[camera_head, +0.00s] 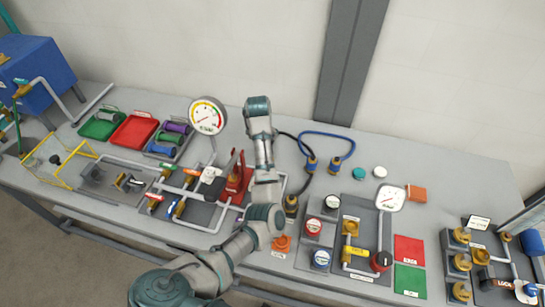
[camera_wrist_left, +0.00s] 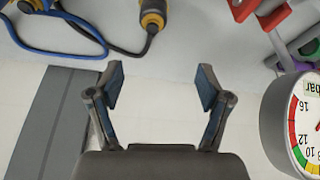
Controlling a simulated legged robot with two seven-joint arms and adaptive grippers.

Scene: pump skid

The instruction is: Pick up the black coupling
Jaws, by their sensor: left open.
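A small dark cylinder (camera_head: 107,116) lies in the green tray (camera_head: 88,130) at the back left in the head view; it looks like the black coupling, but it is too small to be sure. A dark fitting (camera_head: 130,182) also shows on the left panel. My left gripper (camera_wrist_left: 160,82) is open and empty in the wrist view, with the pale wall between its fingers. In the head view my left arm reaches up the middle of the table, well right of the green tray, and its fingers cannot be made out. My right gripper is not in view.
A red tray (camera_head: 133,131) and a purple cylinder (camera_head: 177,127) lie right of the green tray. A round gauge (camera_head: 207,116) stands between them and my arm; it shows close at right in the wrist view (camera_wrist_left: 300,125). A blue cable (camera_head: 330,135) lies right.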

